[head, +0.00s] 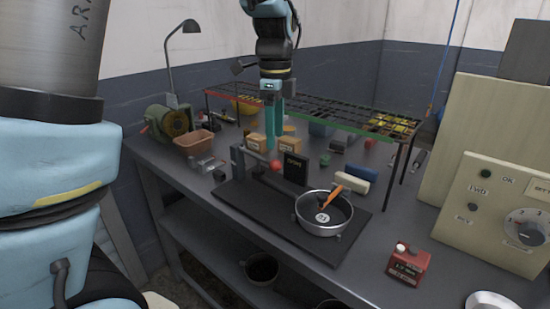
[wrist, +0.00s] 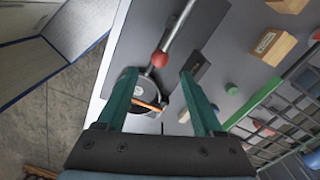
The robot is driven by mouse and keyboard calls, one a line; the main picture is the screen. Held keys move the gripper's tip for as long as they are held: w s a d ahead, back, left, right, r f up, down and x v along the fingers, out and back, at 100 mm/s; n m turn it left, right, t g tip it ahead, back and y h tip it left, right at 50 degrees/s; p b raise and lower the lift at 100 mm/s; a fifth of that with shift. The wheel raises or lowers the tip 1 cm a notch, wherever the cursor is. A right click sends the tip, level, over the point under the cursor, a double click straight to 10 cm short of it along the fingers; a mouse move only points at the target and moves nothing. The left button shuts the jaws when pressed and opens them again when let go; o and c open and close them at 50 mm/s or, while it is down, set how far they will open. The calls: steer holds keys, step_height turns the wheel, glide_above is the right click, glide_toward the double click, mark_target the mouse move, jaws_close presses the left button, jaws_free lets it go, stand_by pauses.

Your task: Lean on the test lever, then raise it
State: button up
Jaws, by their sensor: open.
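The test lever is a grey rod with a red ball (head: 276,166) at its end. It reaches out from a grey post (head: 238,163) on a black base plate (head: 245,205). In the wrist view the lever rod (wrist: 178,30) and its red ball (wrist: 159,59) show just beyond my fingertips, roughly midway between them. My gripper (head: 274,145) points down, its teal fingers apart and empty. It appears above or behind the ball; the exact gap cannot be told. In the wrist view my gripper (wrist: 158,76) frames the ball without visibly touching it.
A metal pan (head: 324,230) with an orange-handled item (head: 340,188) stands on the plate's right end. A small black display (head: 294,169) stands behind the lever. A wire rack (head: 320,108) spans the bench behind. A red can (head: 408,262) stands front right.

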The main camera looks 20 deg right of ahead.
step_height(320, 180, down, 8)
steer(key=shift+r+p, duration=0.25)
steer(key=shift+p, duration=0.4)
steer(key=shift+c, duration=0.2)
jaws_close()
stand_by(0.9)
